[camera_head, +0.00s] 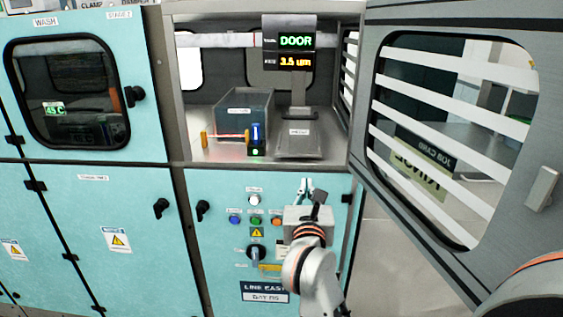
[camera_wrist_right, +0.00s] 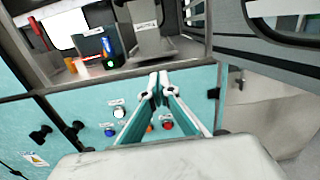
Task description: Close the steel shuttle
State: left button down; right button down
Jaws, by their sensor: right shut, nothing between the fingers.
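A grey steel-framed door (camera_head: 365,95) with a striped window stands swung open at the right, beside an open chamber (camera_head: 226,163). Its frame also shows at the upper right of the right wrist view (camera_wrist_right: 232,45). A handle (camera_head: 541,188) sits near its far right edge. I cannot tell for sure which part is named the steel shuttle. My right gripper (camera_head: 305,185) is shut and empty, in front of the teal panel below the chamber, left of the door and apart from it. Its fingertips meet in the right wrist view (camera_wrist_right: 158,80). My left gripper is not in view.
The chamber holds a dark bin (camera_head: 250,103), a blue device with a green light (camera_head: 256,138) and a grey stand (camera_head: 298,133). A display (camera_head: 290,42) reads DOOR. Buttons and a knob (camera_head: 256,253) are on the panel. A closed wash door (camera_head: 75,90) is left.

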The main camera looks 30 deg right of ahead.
jog(key=p, duration=0.2)
send_near(304, 156)
jog(key=x, duration=0.5)
jog(key=shift+w+d, duration=0.1)
jog(key=shift+d, duration=0.05)
jog(key=shift+w+d, duration=0.3)
jog(key=shift+w, duration=0.2)
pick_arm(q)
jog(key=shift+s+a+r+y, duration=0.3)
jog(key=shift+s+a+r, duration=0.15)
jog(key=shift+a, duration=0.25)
pick_arm(e)
jog(key=shift+w+d, duration=0.1)
jog(key=shift+w, duration=0.05)
